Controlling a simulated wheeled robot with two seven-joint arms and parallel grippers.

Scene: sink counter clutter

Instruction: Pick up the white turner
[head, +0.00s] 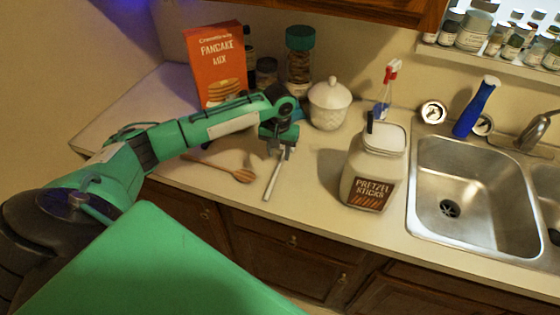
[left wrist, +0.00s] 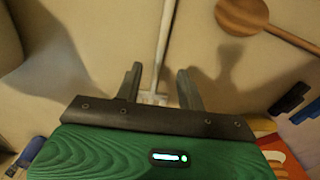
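The white turner (head: 271,182) lies on the counter, its handle pointing toward the front edge in the head view. My left gripper (head: 281,152) is over its far end, pointing down, and hides part of it. In the left wrist view the turner (left wrist: 163,45) runs between the two fingers of my left gripper (left wrist: 159,82). The fingers are open, with a gap on each side of it. I cannot tell how high the fingertips are above the counter. My right gripper is in neither view.
A wooden spoon (head: 240,175) lies just left of the turner. A pretzel jar (head: 375,170), a white lidded bowl (head: 329,104) and a pancake mix box (head: 214,62) stand around. The sink (head: 470,195) is right. Counter between turner and pretzel jar is clear.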

